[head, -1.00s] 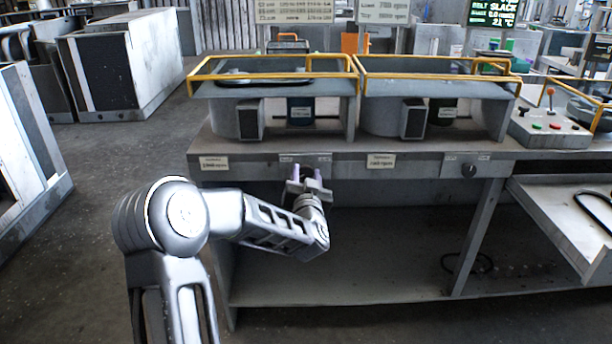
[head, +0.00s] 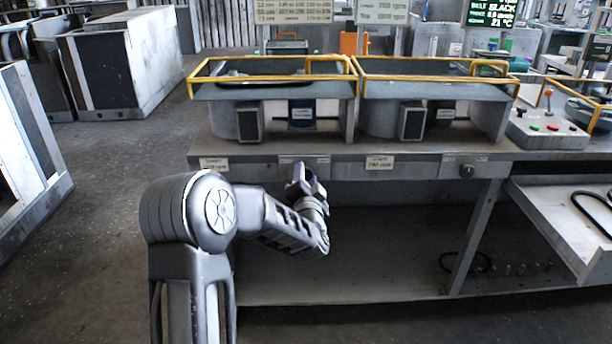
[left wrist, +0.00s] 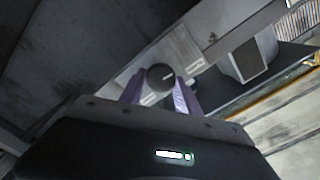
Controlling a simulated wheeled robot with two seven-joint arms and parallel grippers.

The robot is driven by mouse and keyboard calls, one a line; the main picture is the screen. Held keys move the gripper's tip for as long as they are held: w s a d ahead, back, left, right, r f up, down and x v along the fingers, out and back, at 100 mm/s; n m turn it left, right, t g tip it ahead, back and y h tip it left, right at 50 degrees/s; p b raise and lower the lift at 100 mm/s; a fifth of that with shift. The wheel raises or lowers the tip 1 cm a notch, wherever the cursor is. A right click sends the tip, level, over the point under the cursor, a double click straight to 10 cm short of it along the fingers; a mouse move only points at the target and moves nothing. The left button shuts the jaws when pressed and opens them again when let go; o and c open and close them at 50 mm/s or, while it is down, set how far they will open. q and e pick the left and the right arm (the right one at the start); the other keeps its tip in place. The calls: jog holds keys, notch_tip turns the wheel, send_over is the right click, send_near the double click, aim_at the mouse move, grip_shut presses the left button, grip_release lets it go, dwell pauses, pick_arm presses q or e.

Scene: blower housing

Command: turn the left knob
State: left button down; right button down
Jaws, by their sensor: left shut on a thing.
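The left knob (left wrist: 160,76) is a dark round dial with a white pointer mark, seen in the left wrist view between the two purple fingers of my left gripper (left wrist: 157,88). The gripper is shut on it. In the head view my left gripper (head: 303,172) is at the bench's front panel, rolled over, and it hides the left knob. The right knob (head: 467,171) is dark and sits on the same panel farther right, with nothing touching it. My right gripper does not show.
The bench (head: 340,170) carries two blower housings under yellow guard rails (head: 436,78). A control box (head: 547,128) with buttons and a lever stands at the right. A tilted tray (head: 565,220) juts out at the lower right. The lower shelf (head: 340,275) is mostly clear.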

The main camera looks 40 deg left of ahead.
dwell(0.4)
pick_arm(q)
jog(key=c, duration=0.9)
grip_release()
jog(key=v, duration=0.7)
jog(key=shift+s+d, duration=0.25)
jog(key=shift+s, duration=0.05)
